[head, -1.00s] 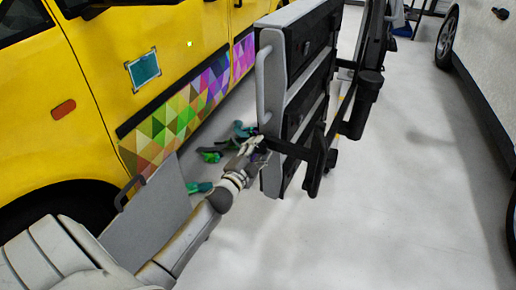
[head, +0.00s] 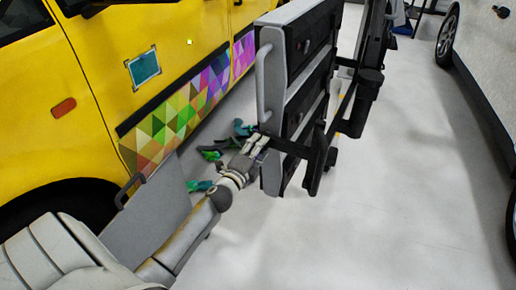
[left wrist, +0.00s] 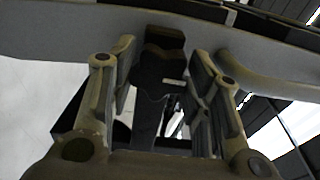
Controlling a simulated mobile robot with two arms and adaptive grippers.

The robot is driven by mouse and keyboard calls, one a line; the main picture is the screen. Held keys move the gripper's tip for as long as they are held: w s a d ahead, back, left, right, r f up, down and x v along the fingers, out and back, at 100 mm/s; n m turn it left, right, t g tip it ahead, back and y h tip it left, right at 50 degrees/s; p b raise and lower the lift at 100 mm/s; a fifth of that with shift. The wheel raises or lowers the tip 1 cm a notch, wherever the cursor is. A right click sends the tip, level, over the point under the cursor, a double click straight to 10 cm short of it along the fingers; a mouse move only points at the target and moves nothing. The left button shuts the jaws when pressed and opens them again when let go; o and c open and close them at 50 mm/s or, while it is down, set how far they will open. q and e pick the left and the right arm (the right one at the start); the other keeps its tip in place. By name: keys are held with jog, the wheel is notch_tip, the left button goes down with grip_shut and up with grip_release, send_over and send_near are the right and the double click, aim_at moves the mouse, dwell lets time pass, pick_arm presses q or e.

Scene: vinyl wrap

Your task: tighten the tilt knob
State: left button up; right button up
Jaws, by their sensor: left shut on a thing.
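The tilt knob (left wrist: 160,72) is a dark piece between the two fingers in the left wrist view, at the edge of a grey panel. My left gripper (head: 262,142) is shut on it at the lower left edge of the black and grey equipment (head: 306,70). The gripper's fingers also show on both sides of the knob in the left wrist view (left wrist: 163,85). In the head view the knob is mostly hidden by the gripper and too small to make out. My right gripper is not in view.
A yellow van (head: 100,75) with colored triangle wrap stands at the left. Green and blue clamp-like tools (head: 212,155) lie behind my gripper. A grey handle (head: 263,85) runs along the panel's edge. The floor (head: 390,210) at right is clear; a pale vehicle (head: 495,65) stands beyond.

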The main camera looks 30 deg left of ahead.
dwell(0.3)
pick_arm(q)
jog(key=o, duration=1)
jog(key=shift+s, duration=0.1)
jog(key=s, duration=0.4)
jog(key=s+d, duration=0.1)
jog(key=s, duration=0.6)
jog(key=shift+s+d, duration=0.2)
jog(key=shift+s, duration=0.2)
